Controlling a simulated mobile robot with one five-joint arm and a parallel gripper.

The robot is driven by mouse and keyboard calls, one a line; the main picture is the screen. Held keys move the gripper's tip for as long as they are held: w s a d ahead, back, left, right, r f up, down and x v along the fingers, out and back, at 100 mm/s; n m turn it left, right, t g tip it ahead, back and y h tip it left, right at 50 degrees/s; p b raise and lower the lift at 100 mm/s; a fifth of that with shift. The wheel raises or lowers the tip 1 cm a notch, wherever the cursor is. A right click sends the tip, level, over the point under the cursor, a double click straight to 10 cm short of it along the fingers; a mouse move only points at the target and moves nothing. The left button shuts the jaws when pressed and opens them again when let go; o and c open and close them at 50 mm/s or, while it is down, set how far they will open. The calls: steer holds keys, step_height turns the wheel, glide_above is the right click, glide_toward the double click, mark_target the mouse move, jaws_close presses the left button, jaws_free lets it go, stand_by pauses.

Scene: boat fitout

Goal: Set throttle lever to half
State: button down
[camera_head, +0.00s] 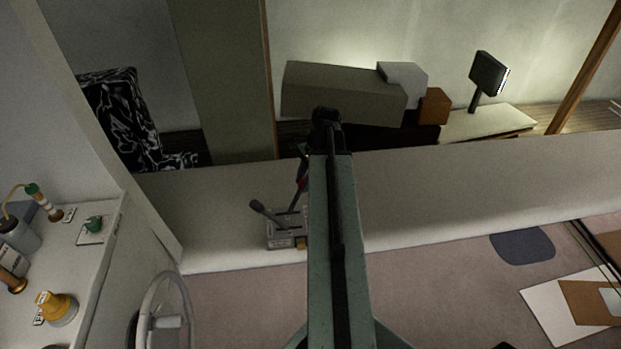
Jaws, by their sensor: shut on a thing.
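A grey control box (285,228) with levers stands on the long pale ledge, left of my arm. One lever (270,213) has a dark grey knob and leans to the left, free of my gripper. A second lever (297,196), dark with a red part, rises beside my arm. I cannot read which one is marked as the throttle. My gripper (303,163) is at the top of the red-marked lever and shut on it. Its fingers and the lever's top are mostly hidden by my arm, as is the right side of the box.
A steering wheel (164,318) and a white counter (108,235) with switches and fittings are at the lower left. The pale ledge (450,190) is clear to the right. Behind it stand a grey block (340,92), an orange box (434,106) and a dark lamp (488,72).

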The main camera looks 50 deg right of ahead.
steer(key=w+a+r+g+h, duration=0.1)
steer(key=w+a+h, duration=0.1)
steer(key=w+a, duration=0.2)
steer(key=shift+a+g+p, duration=0.4)
steer(key=shift+a+p, duration=0.05)
steer(key=shift+a, duration=0.1)
steer(key=c, duration=1.1)
jaws_free()
steer(key=shift+w, duration=0.1)
steer(key=shift+c, duration=0.2)
step_height(320, 180, up, 8)
steer(key=p, duration=0.7)
steer(key=shift+d+p, duration=0.2)
steer(key=shift+p, duration=0.2)
